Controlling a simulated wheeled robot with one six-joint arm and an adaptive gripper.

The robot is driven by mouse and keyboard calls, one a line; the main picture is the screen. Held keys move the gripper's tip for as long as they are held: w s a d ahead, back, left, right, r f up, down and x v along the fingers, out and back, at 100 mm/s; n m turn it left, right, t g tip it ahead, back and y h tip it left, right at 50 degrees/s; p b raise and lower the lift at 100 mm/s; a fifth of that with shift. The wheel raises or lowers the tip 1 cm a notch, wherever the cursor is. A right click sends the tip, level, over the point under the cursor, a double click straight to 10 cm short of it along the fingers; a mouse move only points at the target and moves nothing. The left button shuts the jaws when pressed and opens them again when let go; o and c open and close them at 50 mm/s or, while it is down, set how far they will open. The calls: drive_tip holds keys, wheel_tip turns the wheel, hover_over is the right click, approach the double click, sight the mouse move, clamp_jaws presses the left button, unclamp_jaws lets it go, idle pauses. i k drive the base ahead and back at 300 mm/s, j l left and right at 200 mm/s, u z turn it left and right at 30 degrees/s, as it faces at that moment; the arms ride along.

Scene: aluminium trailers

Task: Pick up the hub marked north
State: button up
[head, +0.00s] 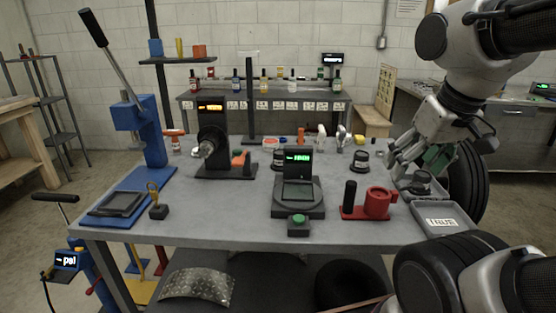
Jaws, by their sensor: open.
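No marking that reads "north" can be made out. A dark round part (421,181), possibly a hub, sits in a grey tray (402,183) at the right end of the table. My gripper (412,160) is open just above and slightly left of that part, its fingers pointing down; I cannot tell whether they touch it. A black round piece with a pale label (361,161) stands on the table left of my gripper. A similar dark piece with a pale label (280,160) stands farther left, partly hidden by the scale. Their labels are too small to read.
A second grey tray with a white label (442,222) lies at the front right corner. A red fixture (377,202), a scale with a green display (298,195), a black spindle machine (213,150) and a blue lever press (140,130) stand on the grey table (230,215).

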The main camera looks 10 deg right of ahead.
sight(276, 165)
drive_tip(key=i+j+z, duration=0.25)
drive_tip(key=j, duration=0.3)
drive_tip(key=i+j+z, duration=0.25)
drive_tip(key=j, duration=0.4)
drive_tip(key=i, duration=0.1)
